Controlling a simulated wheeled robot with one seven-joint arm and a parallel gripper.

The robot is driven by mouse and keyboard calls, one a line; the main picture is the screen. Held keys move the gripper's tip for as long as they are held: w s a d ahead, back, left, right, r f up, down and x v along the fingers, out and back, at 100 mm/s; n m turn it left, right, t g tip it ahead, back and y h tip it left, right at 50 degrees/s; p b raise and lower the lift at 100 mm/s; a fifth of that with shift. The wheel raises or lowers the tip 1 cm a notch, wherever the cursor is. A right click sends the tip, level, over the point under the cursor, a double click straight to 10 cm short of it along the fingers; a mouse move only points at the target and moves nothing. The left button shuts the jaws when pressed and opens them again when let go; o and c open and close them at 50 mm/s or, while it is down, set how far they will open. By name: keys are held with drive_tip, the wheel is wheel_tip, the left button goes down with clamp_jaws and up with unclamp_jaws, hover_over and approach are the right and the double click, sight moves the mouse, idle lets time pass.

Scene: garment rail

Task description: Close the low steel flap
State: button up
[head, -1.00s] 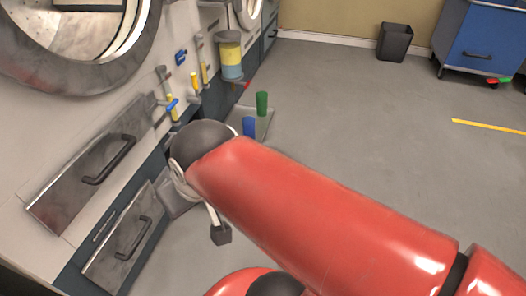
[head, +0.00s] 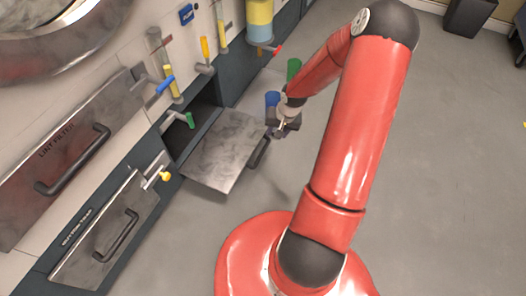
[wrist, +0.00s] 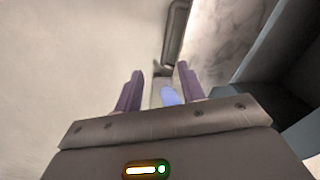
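The low steel flap (head: 220,150) hangs open from the machine's lower front in the head view, leaving a dark opening (head: 193,122) behind it. Its dark bar handle (head: 261,151) is on the outer edge. My gripper (head: 284,130) is beside that outer edge, near the handle's upper end. In the wrist view the handle (wrist: 176,35) and the mottled flap face (wrist: 226,32) lie ahead of my gripper (wrist: 160,80). Its two purple fingers are apart, with no handle between them. Contact with the flap cannot be told.
A lint filter panel (head: 70,150) and another low steel panel (head: 104,232) are flat against the front at left. Small valves with coloured handles (head: 166,85) stick out above the opening. A blue cup (head: 272,99) and green cup (head: 293,68) stand behind my gripper.

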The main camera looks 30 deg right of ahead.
sight(262, 154)
drive_tip(key=w+f+m+t+y+b, duration=0.1)
drive_tip(key=f, duration=0.5)
drive_tip(key=w+a+f+m+t+y, duration=0.1)
drive_tip(key=w+f, duration=0.1)
drive_tip(key=f, duration=0.4)
drive_tip(key=w+a+f+m+t+y+b, duration=0.1)
drive_tip(key=w+f+m, duration=0.1)
drive_tip(key=f, duration=0.4)
drive_tip(key=shift+w+a+f+b, duration=0.15)
drive_tip(key=shift+f+b, duration=0.15)
drive_tip(key=shift+f, duration=0.05)
drive_tip(key=shift+c, duration=0.4)
clamp_jaws()
